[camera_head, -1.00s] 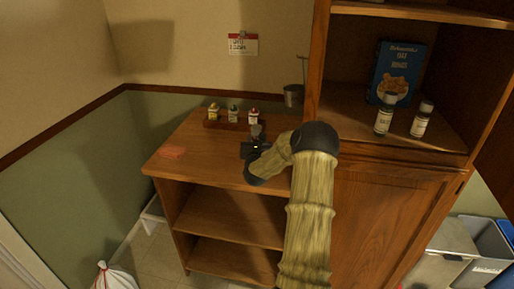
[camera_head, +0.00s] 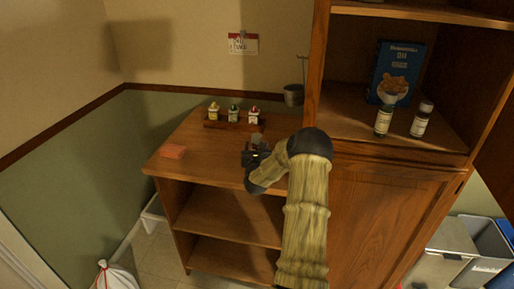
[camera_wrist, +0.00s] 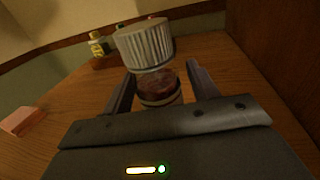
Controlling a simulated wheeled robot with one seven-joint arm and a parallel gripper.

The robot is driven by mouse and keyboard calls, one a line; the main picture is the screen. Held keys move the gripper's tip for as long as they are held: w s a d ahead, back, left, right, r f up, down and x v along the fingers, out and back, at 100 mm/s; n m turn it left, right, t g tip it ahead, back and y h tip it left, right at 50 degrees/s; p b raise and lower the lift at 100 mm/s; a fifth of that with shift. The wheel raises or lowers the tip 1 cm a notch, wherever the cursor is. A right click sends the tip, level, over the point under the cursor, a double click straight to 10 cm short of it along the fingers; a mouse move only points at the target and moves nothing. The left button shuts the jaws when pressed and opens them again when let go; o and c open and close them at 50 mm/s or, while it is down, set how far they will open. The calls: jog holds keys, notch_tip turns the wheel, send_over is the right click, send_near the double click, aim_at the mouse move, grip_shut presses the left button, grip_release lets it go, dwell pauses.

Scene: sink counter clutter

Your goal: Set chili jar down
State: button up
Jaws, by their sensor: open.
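The chili jar (camera_wrist: 160,86) has a ribbed pale lid and dark reddish contents. In the wrist view it stands between the two fingers of my gripper (camera_wrist: 160,88), which is open with a gap visible beside the jar. In the head view my gripper (camera_head: 256,155) is low over the wooden counter top (camera_head: 205,150), near its middle. The jar (camera_head: 257,139) shows only as a small shape there, partly hidden by my gripper. The jar looks upright; its base is hidden in the wrist view.
A wooden rack with several small bottles (camera_head: 233,114) stands at the counter's back. A pink block (camera_head: 172,151) lies at the left front. A tall cabinet (camera_head: 318,70) bounds the right, holding a blue box (camera_head: 396,72) and two jars.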

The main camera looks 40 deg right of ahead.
jog(key=shift+r, duration=0.15)
jog(key=shift+s+a, duration=0.4)
jog(key=shift+s, duration=0.1)
jog(key=b+v, duration=0.2)
jog(key=v, duration=0.8)
jog(key=shift+s+a+b, duration=0.3)
